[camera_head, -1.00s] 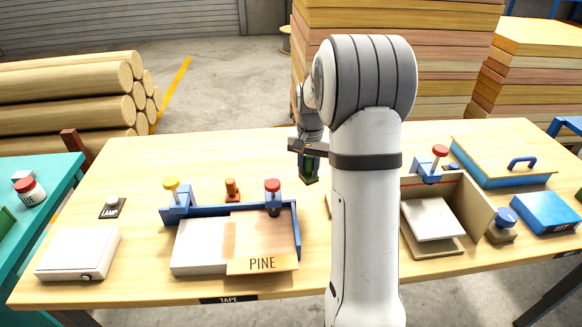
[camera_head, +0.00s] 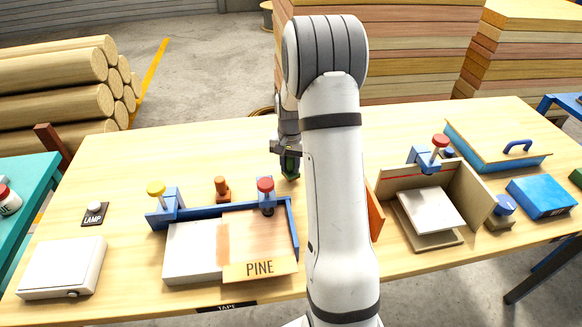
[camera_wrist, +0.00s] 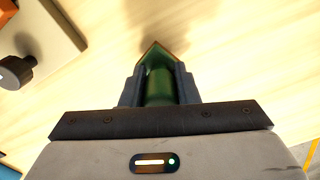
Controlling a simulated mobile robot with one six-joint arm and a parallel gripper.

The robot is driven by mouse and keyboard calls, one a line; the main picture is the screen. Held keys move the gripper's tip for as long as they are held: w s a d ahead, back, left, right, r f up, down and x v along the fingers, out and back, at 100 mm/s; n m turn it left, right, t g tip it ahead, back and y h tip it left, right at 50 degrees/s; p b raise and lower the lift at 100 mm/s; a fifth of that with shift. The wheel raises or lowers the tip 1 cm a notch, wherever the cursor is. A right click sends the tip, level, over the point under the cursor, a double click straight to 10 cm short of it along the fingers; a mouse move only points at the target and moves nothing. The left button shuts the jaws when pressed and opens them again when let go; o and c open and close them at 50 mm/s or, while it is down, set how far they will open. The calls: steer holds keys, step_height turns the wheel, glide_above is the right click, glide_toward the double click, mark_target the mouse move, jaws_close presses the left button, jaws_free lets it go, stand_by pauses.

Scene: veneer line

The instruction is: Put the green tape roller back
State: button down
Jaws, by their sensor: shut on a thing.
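My gripper (camera_head: 289,160) is shut on the green tape roller (camera_head: 291,169), over the back middle of the wooden table, behind the blue-framed fixture. In the wrist view the green roller (camera_wrist: 159,86) sits between the two dark fingers, with its pointed end reaching past the tips. A soft shadow lies on the wood beyond it. I cannot tell whether the roller touches the table. My arm hides the part of the table in front and to the right of it.
The blue-framed fixture (camera_head: 296,229) holds a white slab and a board marked PINE (camera_head: 260,270). An orange-brown knobbed piece (camera_head: 222,189) stands behind it. A box-like stand (camera_head: 484,189) with a white panel is to the right. The table's back left is clear.

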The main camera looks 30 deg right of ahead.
steer(key=shift+f, duration=0.95)
steer(key=shift+r, duration=0.1)
steer(key=c, duration=1.1)
jaws_free()
